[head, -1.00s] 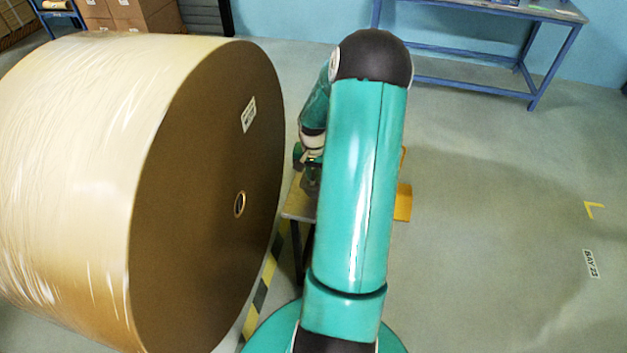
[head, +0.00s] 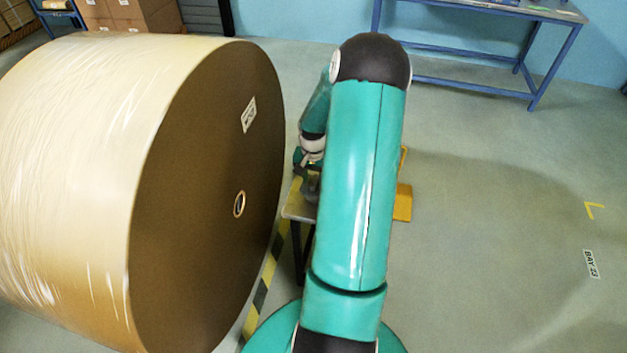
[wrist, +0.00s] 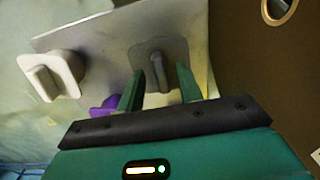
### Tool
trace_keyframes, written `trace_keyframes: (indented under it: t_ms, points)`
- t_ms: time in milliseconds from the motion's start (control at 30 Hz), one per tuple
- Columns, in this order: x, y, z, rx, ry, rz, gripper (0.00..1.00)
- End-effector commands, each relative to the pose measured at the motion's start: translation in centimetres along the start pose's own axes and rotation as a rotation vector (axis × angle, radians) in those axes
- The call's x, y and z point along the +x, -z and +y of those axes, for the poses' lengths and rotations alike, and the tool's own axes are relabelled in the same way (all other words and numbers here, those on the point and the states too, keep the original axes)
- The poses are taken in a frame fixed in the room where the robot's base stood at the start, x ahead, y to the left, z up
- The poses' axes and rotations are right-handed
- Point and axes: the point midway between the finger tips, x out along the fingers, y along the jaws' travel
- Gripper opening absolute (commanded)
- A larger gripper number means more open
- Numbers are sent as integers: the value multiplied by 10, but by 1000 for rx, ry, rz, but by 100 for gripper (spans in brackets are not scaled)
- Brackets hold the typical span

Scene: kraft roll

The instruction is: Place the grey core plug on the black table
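The grey core plug (wrist: 172,48), a squarish plate with a raised grip, shows in the wrist view on a pale grey tabletop. My gripper (wrist: 160,74) is open, with one green finger on each side of the plug's grip. I cannot tell whether the fingers touch it. In the head view my gripper (head: 308,160) is small beside the roll, and my arm hides the plug. A small table (head: 297,213) with a grey top and dark legs shows there, partly behind my arm. I cannot tell which table is the black one.
A whitish plug-like piece (wrist: 54,76) and a purple object (wrist: 104,106) are left of the grey plug. The large kraft roll (head: 205,200), with a round core hole (head: 239,204), stands close on the left. A blue bench (head: 480,10) is at the back.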

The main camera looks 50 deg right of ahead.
Motion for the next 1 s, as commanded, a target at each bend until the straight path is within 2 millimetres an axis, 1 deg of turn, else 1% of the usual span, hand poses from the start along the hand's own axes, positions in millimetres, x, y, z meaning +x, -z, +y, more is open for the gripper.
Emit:
trace_keyframes:
  t_ms: [33,200,300,400,533,800,867,900,967,1000]
  points:
    - [-10,1,0,0,0,4,36]
    - [-48,1,0,-1,0,5,36]
    - [-69,1,0,0,0,5,36]
    - [-86,1,0,0,0,4,36]
    - [-100,0,0,-2,0,2,36]
    - [-106,-1,-2,-5,0,2,36]
    - [-112,-4,-7,-21,-2,10,36]
    - [-118,-9,-12,-40,-5,18,36]
    - [-132,-19,-24,-82,-11,36,36]
    - [-144,-28,-35,-117,-15,52,36]
